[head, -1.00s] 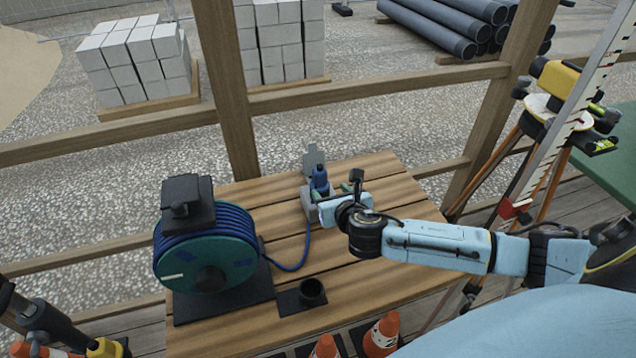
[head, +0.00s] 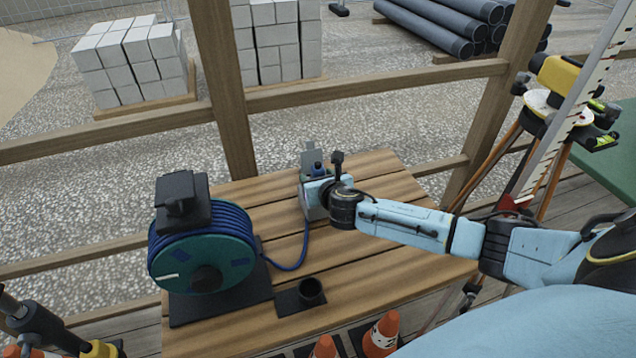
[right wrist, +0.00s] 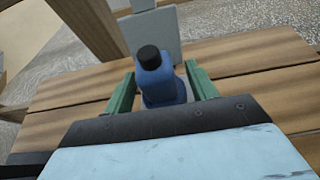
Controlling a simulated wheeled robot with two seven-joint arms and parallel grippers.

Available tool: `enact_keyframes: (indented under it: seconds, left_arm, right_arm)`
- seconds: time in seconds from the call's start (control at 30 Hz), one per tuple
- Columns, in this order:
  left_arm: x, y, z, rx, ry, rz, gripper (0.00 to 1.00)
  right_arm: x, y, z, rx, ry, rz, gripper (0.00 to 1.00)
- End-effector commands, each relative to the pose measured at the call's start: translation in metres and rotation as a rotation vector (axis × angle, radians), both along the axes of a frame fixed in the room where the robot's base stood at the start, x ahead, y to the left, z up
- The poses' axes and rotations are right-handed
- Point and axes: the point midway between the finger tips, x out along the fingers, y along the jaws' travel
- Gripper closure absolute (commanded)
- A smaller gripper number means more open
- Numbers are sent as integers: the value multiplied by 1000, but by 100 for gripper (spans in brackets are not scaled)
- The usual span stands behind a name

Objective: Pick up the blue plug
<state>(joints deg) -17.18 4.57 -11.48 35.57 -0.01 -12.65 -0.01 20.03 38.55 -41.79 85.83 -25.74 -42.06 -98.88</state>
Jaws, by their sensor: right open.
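The blue plug (head: 318,169) with a black top stands upright at a grey bracket (head: 311,155) near the back of the wooden table (head: 385,190). My right gripper (head: 316,181) is at the plug and hides its lower part in the head view. In the right wrist view the plug (right wrist: 161,82) stands between the two green fingers of my right gripper (right wrist: 160,88). The fingers are open, one on each side, with a small gap visible at the right. A blue cable (head: 303,250) runs from the bracket to the reel. My left gripper is not in view.
A green cable reel (head: 200,268) wound with blue cable stands on the table's left. A small black cup holder (head: 311,291) is at the front. A wooden rail (head: 380,89) runs behind the table. A yellow instrument on a tripod (head: 560,78) stands right.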

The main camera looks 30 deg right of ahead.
Motion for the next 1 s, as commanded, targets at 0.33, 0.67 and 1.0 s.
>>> enact_keyframes:
  seconds: [0.33,0.67,1.0]
  left_arm:
    - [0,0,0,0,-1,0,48]
    - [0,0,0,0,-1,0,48]
    - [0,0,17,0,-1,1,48]
  right_arm:
    - [-1,0,-1,0,2,-1,83]
    - [-2,0,-2,0,6,-1,97]
    - [-1,0,54,-2,-1,2,97]
